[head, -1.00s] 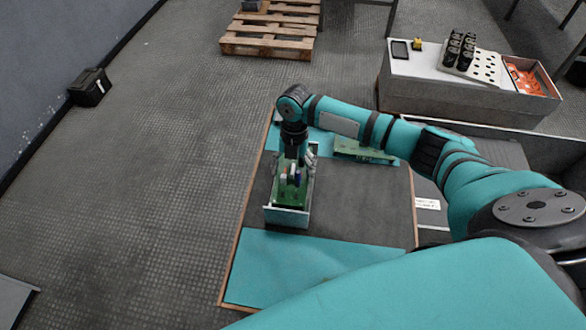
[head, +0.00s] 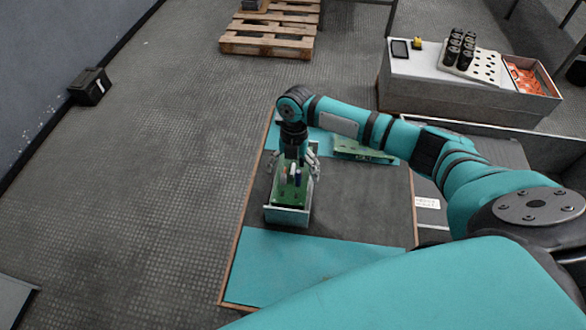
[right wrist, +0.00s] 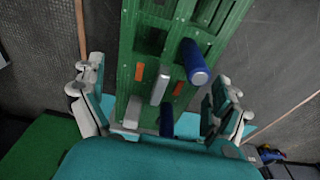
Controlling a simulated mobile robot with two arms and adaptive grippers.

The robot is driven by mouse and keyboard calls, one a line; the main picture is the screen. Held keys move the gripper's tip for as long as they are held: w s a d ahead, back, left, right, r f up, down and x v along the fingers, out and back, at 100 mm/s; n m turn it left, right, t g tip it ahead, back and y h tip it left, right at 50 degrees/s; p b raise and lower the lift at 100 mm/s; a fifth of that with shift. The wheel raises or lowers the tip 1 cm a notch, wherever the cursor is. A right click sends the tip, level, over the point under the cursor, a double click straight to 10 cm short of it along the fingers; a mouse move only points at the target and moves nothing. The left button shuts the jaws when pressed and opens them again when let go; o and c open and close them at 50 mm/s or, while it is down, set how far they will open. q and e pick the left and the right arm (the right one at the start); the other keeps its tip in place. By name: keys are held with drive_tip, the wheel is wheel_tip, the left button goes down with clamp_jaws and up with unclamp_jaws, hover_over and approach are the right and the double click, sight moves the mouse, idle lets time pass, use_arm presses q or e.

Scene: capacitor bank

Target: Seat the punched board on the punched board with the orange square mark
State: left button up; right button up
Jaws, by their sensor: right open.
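A green punched board (head: 291,192) with upright parts, one of them blue, lies in or on a grey open-topped holder (head: 287,216) on the dark middle of the work mat. In the right wrist view this board (right wrist: 150,45) shows dark slots, two small orange pieces, a pale part and blue cylinders. My right gripper (head: 294,168) is over its far end, pointing down. Its fingers (right wrist: 160,110) stand open on both sides of the board, with gaps. Another green board (head: 362,150) lies behind to the right. I cannot tell which board bears the orange square mark. My left gripper is out of view.
The teal front strip (head: 310,265) of the mat is clear. A grey bench (head: 465,98) with black cylinders (head: 459,48) and an orange-lined bin (head: 527,78) stands at the back right. A pallet (head: 268,32) and a black box (head: 90,87) are on the floor.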

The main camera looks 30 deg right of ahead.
wheel_tip(320, 180, up, 12)
drive_tip(key=w+d, duration=0.1)
drive_tip(key=shift+w, duration=0.2)
drive_tip(key=shift+f, duration=0.1)
